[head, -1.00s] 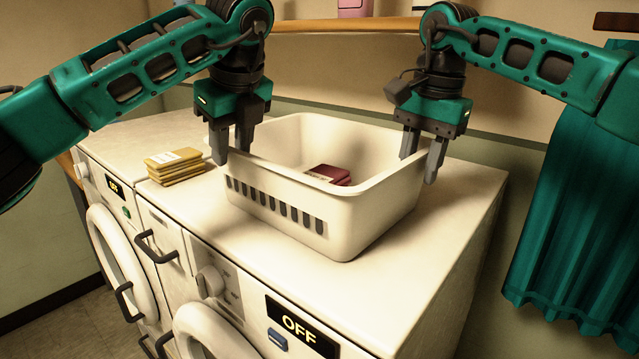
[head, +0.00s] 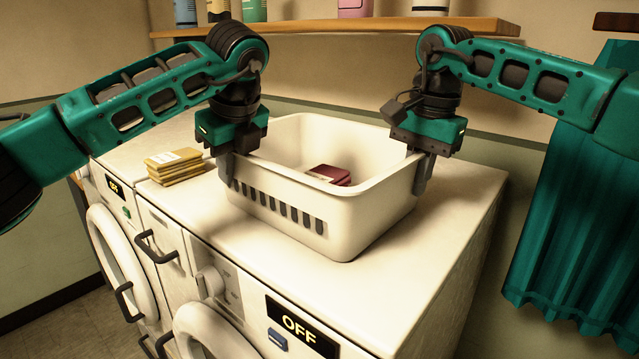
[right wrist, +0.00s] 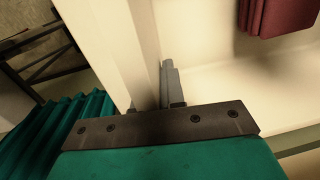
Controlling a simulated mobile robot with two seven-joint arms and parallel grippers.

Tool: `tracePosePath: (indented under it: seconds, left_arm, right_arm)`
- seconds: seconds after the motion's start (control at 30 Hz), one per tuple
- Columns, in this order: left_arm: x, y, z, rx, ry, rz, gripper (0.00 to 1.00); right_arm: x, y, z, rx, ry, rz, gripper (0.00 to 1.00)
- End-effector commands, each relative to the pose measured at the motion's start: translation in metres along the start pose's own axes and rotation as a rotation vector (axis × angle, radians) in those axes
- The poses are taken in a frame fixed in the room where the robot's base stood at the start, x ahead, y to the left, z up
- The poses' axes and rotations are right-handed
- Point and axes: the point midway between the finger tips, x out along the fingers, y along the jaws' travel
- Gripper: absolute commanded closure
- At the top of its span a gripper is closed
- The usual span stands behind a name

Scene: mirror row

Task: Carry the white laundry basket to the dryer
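The white laundry basket (head: 370,220) stands upright on the white machine top (head: 440,235), with a dark red folded item (head: 330,174) inside. My left gripper (head: 232,165) is at its left rim, one finger showing outside, the other hidden. My right gripper (head: 418,170) is at its right rim. In the right wrist view my right gripper (right wrist: 155,95) has a finger on each side of the basket wall (right wrist: 125,50), close against it. Both grippers look shut on the rim. Two front-loading machines stand side by side; which is the dryer I cannot tell.
A stack of yellow folded cloths (head: 175,166) lies on the machine top left of the basket. An OFF display (head: 302,327) is on the near machine. A wooden shelf (head: 340,26) with bottles runs behind. A teal curtain (head: 580,200) hangs at the right.

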Motion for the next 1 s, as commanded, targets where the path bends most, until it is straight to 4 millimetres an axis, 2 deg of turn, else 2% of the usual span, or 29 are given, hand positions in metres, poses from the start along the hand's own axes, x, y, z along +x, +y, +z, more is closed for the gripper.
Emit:
tracePosePath:
  seconds: [0.07, 0.77, 1.0]
  left_arm:
    - [0.0, 0.0, 0.0, 0.0, 0.0, 0.0, 1.0]
    - [-0.002, 0.0, 0.001, -0.001, -0.001, -0.001, 1.0]
    - [-0.013, -0.001, 0.006, -0.001, -0.001, -0.001, 1.0]
  right_arm:
    - [0.0, 0.0, 0.0, 0.0, 0.0, 0.0, 1.0]
    - [-0.002, 0.0, 0.0, 0.001, 0.001, -0.001, 1.0]
    - [-0.014, -0.001, 0.0, 0.001, 0.002, -0.002, 1.0]
